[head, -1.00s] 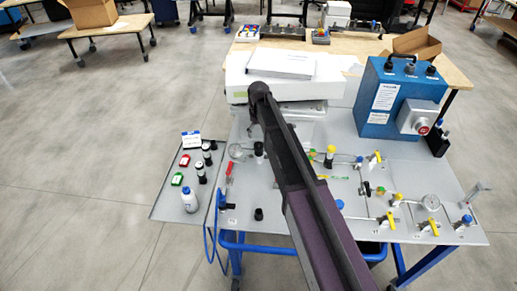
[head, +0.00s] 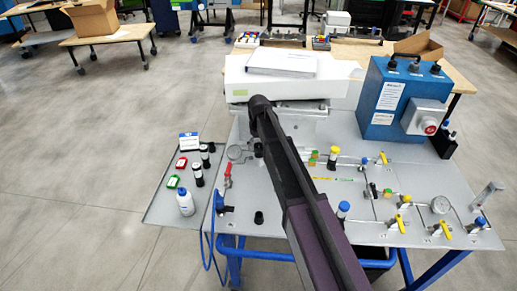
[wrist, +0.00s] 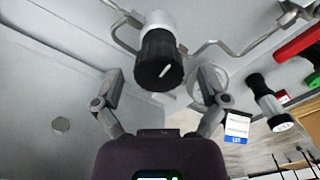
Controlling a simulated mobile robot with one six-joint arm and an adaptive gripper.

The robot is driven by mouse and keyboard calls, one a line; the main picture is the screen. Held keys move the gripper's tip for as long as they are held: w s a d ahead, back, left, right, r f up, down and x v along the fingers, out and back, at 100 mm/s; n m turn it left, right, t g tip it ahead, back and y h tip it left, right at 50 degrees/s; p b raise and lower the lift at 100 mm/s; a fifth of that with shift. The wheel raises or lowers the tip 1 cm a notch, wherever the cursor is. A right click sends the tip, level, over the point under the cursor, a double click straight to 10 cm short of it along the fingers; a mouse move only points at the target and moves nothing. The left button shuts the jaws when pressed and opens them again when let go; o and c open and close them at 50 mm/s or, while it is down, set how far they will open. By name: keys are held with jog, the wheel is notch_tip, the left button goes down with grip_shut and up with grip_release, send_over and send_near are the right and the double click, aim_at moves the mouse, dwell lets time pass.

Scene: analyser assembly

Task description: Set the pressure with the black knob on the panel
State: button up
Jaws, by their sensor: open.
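The black knob (wrist: 158,62), with a white line on its face and a white collar behind it, fills the upper middle of the wrist view. My gripper (wrist: 161,72) is open, with a finger on each side of the knob in the picture and visible gaps between. I cannot tell whether the fingertips reach as far as the knob. In the head view, a black knob (head: 258,150) shows beside a round gauge (head: 235,152) on the grey panel (head: 300,243). My arm hides part of the panel there, and the gripper's fingers are not clear.
Bent metal tubing (wrist: 240,45) runs close to the knob. A gauge (wrist: 208,84) sits behind the right finger. A red-handled valve (head: 228,175) and another black knob (head: 259,217) are nearby. A side tray (head: 160,205) holds bottles and small parts. A blue box (head: 385,125) stands at the back right.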

jog(key=shift+f, duration=0.1)
dwell(0.3)
jog(key=c, duration=1.1)
jog(key=shift+c, duration=0.2)
jog(key=shift+m, duration=1.5)
jog(key=o, duration=1.1)
jog(key=shift+o, duration=0.2)
